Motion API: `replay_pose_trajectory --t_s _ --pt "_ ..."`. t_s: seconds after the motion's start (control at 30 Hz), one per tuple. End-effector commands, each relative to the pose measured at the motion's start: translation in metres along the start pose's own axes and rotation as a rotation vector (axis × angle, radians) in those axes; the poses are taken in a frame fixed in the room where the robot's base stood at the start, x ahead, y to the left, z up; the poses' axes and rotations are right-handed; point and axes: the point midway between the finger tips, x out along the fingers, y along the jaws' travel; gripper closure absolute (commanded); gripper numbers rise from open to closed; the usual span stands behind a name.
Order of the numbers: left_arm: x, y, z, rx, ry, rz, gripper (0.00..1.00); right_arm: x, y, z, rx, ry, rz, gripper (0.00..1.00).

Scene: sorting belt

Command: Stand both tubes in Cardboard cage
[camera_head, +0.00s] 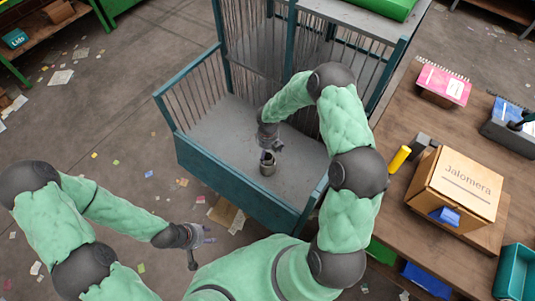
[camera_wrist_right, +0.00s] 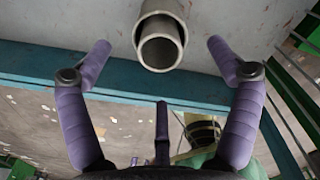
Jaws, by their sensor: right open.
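The cardboard cage (camera_head: 225,180) is a teal-framed cage with a grey floor and barred sides, in the middle of the head view. Grey hollow tubing (camera_head: 267,168) stands on its floor just under my right gripper (camera_head: 268,150). In the right wrist view, two overlapping round grey tube shapes (camera_wrist_right: 160,55) show between the fingers; I cannot tell whether they are one tube or two. My right gripper (camera_wrist_right: 158,48) is open, its purple fingers apart on either side of the tubing and not touching it. My left gripper (camera_head: 198,242) is outside the cage, spread and empty.
A wooden table (camera_head: 405,225) stands to the right with a cardboard box (camera_head: 455,190), a yellow cylinder (camera_head: 399,158), a pink notebook (camera_head: 443,84) and a teal bin (camera_head: 515,272). Paper scraps litter the floor.

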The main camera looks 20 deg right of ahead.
Motion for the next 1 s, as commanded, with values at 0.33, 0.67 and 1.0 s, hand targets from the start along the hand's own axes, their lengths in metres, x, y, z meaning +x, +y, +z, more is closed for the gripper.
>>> replay_pose_trajectory --t_s 0.33,0.67,1.0 --pt "-0.006 0.002 0.0 0.0 0.0 0.0 0.6 -0.006 0.013 -0.018 0.15 0.025 0.042 0.1" --pt "-0.006 0.002 0.0 0.0 0.0 0.0 0.6 0.016 0.064 -0.093 0.957 0.185 0.172 0.1" --pt "-0.006 0.002 0.0 0.0 0.0 0.0 0.6 0.023 0.092 -0.166 1.861 0.385 0.15 0.1"
